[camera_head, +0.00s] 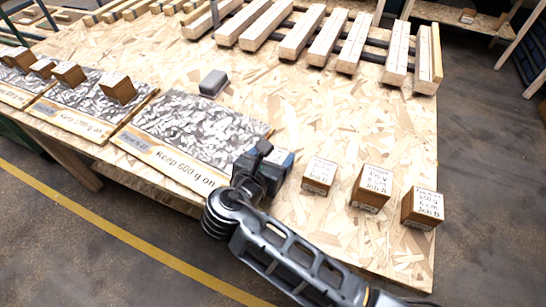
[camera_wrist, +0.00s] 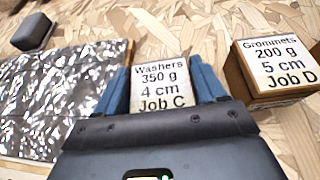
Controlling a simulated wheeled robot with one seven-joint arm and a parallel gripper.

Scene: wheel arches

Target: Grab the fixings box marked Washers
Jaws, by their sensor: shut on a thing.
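The Washers box (camera_wrist: 163,88) has a white top label reading Washers, 350 g, 4 cm, Job C. In the wrist view it sits between the two blue fingers of my gripper (camera_wrist: 161,72), which is shut on it. In the head view my gripper (camera_head: 276,160) is low over the board, right of a silvery tray, and mostly hides the box. I cannot tell whether the box is clear of the board.
The Grommets box (camera_wrist: 274,67) stands just right; it also shows in the head view (camera_head: 319,174). Two more labelled boxes (camera_head: 372,187) (camera_head: 423,207) stand further right. The silvery tray (camera_head: 193,131) is left, with a grey block (camera_head: 213,83) behind. Slatted wood lies at the back.

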